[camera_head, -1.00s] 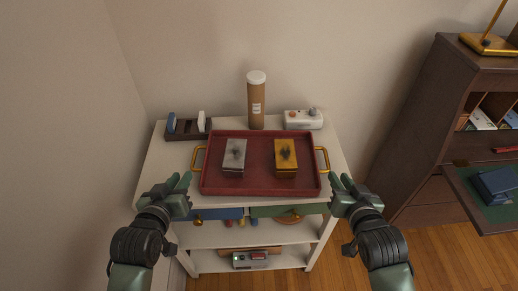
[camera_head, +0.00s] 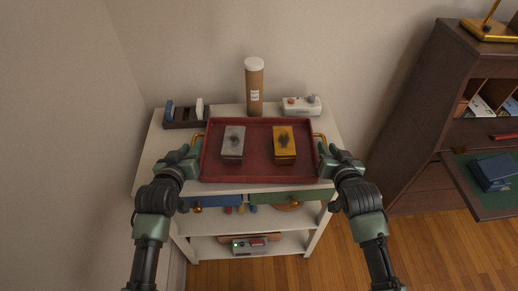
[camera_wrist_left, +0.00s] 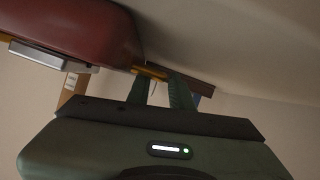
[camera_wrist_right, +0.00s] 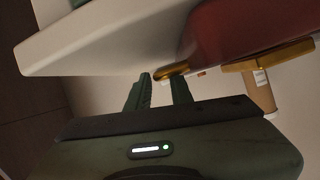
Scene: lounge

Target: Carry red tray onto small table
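The red tray (camera_head: 258,168) lies flat on top of a white shelf unit (camera_head: 152,170). It carries a grey box (camera_head: 233,142) and a gold box (camera_head: 284,142), each with a dark mark on top. Its gold handles are at the left and right ends. My left gripper (camera_head: 190,150) is open at the left handle, which shows by the fingertips in the left wrist view (camera_wrist_left: 150,72). My right gripper (camera_head: 329,150) is open at the right handle, which shows by the fingertips in the right wrist view (camera_wrist_right: 172,70). No small table is recognisable.
Behind the tray stand a brown cylinder with a white lid (camera_head: 254,88), a dark rack (camera_head: 185,118) and a white device (camera_head: 301,105). Walls close in behind and left. A dark wooden desk (camera_head: 432,130) stands at right, with wooden floor (camera_head: 440,245) before it.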

